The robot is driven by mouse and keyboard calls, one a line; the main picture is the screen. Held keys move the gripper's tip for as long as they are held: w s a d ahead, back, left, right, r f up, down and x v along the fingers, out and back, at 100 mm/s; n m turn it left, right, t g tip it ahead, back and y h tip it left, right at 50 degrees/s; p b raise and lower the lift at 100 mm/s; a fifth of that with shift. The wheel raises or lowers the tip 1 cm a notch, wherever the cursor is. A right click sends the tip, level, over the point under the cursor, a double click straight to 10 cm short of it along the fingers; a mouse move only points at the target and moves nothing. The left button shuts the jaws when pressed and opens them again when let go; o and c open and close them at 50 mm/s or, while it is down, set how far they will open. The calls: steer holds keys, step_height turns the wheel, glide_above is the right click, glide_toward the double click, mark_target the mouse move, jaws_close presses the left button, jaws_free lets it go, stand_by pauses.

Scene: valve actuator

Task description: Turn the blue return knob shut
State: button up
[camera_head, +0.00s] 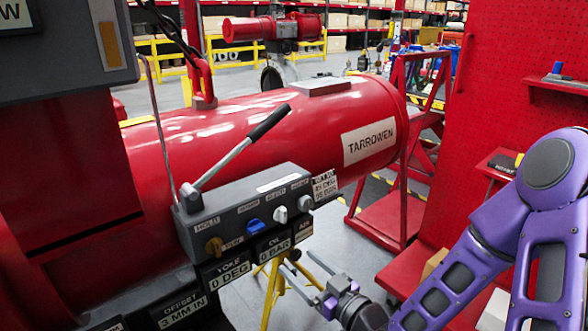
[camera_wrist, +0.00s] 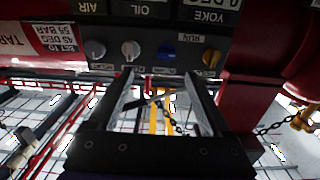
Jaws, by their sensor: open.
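The blue knob (camera_head: 254,227) is on the front face of the grey control block (camera_head: 236,196), between a yellow knob (camera_head: 214,246) and a pale knob (camera_head: 280,214). In the wrist view, which is upside down, the blue knob (camera_wrist: 167,52) appears just beyond the fingertips, near the middle. Its exact turn angle is too small to tell. My gripper (camera_head: 298,262) is open and empty, below and to the right of the blue knob, apart from it. In the wrist view, its two fingers (camera_wrist: 159,78) point toward the knob row.
A lever with a black handle (camera_head: 268,122) rises from the block. Plates reading YOKE 0 DEG (camera_head: 229,275) and OIL 0 BAR hang below. Another grey knob (camera_head: 305,203) is at the right end. A yellow stand (camera_head: 268,290) is behind my gripper. The red TARROWEN cylinder (camera_head: 250,140) is behind the block.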

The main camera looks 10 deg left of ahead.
mark_target(259, 231)
steer(key=x, duration=0.8)
steer(key=s+a+r+x, duration=0.1)
steer(key=x, duration=0.4)
jaws_close()
